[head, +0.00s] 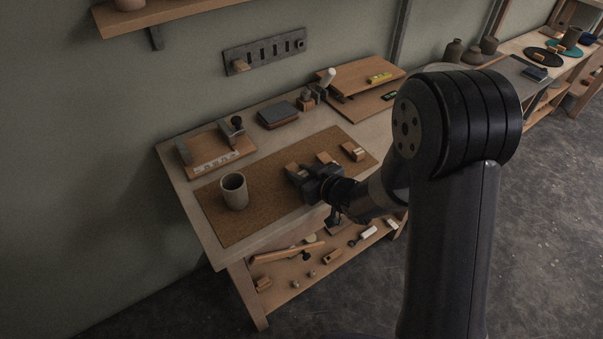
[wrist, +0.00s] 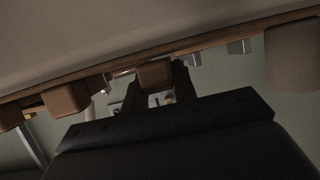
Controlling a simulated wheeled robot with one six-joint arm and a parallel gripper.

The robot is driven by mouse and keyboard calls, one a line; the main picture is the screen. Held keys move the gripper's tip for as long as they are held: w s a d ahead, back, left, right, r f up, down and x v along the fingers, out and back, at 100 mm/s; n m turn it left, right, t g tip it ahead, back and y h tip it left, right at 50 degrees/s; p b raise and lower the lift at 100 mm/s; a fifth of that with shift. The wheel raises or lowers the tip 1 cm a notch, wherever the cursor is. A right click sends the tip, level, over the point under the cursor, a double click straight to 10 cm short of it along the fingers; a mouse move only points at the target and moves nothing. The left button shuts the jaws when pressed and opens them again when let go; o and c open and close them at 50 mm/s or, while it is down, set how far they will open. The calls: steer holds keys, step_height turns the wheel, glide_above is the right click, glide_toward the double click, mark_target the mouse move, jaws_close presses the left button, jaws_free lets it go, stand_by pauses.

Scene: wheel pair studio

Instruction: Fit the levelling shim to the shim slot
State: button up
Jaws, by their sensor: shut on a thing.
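My gripper (head: 298,173) is low over the cork mat on the workbench, pointing towards the wall. In the wrist view its two dark fingers (wrist: 156,85) are shut on a small brown wooden block (wrist: 155,75). Part of that block (head: 291,167) shows past the fingers in the head view. I cannot tell whether it touches the mat. Two similar wooden blocks, one in the middle (head: 325,158) and one at the right (head: 353,151), lie on the mat. A dark wall panel (head: 264,50) has several slots; I cannot tell whether one is the shim slot.
A beige cup (head: 234,191) stands on the cork mat (head: 225,226) left of my gripper. Behind are a wooden tray (head: 210,158), a dark grey box (head: 278,115) and wooden boards (head: 365,75). The mat's front left is clear. A lower shelf (head: 290,285) holds loose parts.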

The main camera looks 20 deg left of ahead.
steer(key=shift+f, duration=0.2)
steer(key=o, duration=1)
steer(key=shift+r, duration=0.1)
steer(key=v, duration=1)
steer(key=shift+s+r, duration=0.3)
steer(key=shift+d, duration=0.1)
steer(key=x, duration=1.1)
steer(key=shift+w+d+f, duration=0.15)
steer(key=shift+f, duration=0.1)
steer(key=shift+d+r, duration=0.1)
steer(key=shift+d, duration=0.05)
